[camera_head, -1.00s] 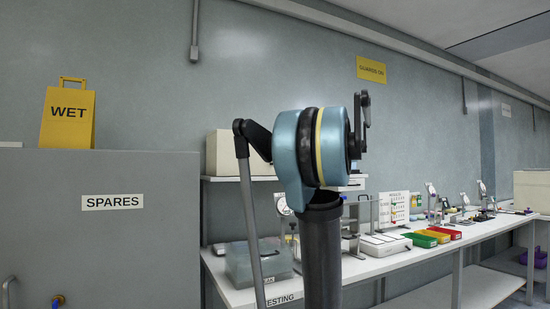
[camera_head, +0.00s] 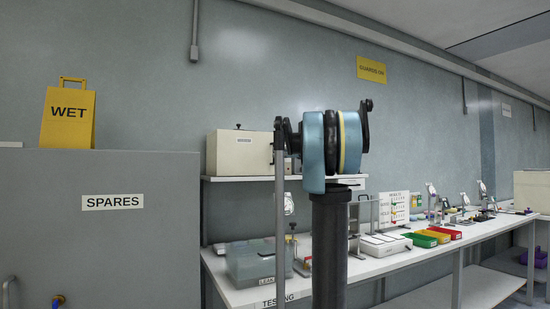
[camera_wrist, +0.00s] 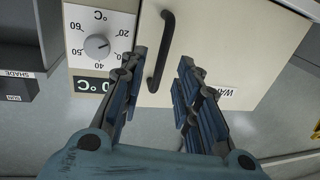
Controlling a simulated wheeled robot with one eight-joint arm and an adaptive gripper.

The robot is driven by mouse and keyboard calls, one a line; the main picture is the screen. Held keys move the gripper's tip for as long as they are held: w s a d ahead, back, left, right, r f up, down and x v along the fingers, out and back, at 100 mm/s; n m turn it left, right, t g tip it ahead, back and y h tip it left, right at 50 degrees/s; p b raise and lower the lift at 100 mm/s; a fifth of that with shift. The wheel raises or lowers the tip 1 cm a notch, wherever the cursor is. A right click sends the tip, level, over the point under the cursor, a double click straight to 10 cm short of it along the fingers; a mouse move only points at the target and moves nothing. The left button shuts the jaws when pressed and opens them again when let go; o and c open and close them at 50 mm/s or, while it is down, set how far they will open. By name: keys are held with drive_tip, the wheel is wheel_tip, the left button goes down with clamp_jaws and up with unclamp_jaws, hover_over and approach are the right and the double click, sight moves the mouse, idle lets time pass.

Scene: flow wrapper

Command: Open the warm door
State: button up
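The warm door (camera_wrist: 215,45) is a cream panel in the wrist view, with a white label, partly hidden by a finger, starting "WA". A dark bar handle (camera_wrist: 161,52) stands on it near its left edge. The door looks shut. My gripper (camera_wrist: 160,72) is open, its two dark blue fingers on either side of the handle's lower part. No finger clearly touches the handle. The depth between fingertips and handle is hard to tell. In the head view my gripper is not seen, and I cannot identify the warm door there.
Left of the door are a temperature dial (camera_wrist: 97,46) and a dark °C display (camera_wrist: 95,86). A dark box (camera_wrist: 18,70) lies farther left. In the head view a cream box (camera_head: 232,152) sits on a shelf above a crowded bench (camera_head: 385,262). A grey SPARES cabinet (camera_head: 100,240) stands at left.

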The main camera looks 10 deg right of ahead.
drive_tip(key=shift+x, duration=1.9)
clamp_jaws()
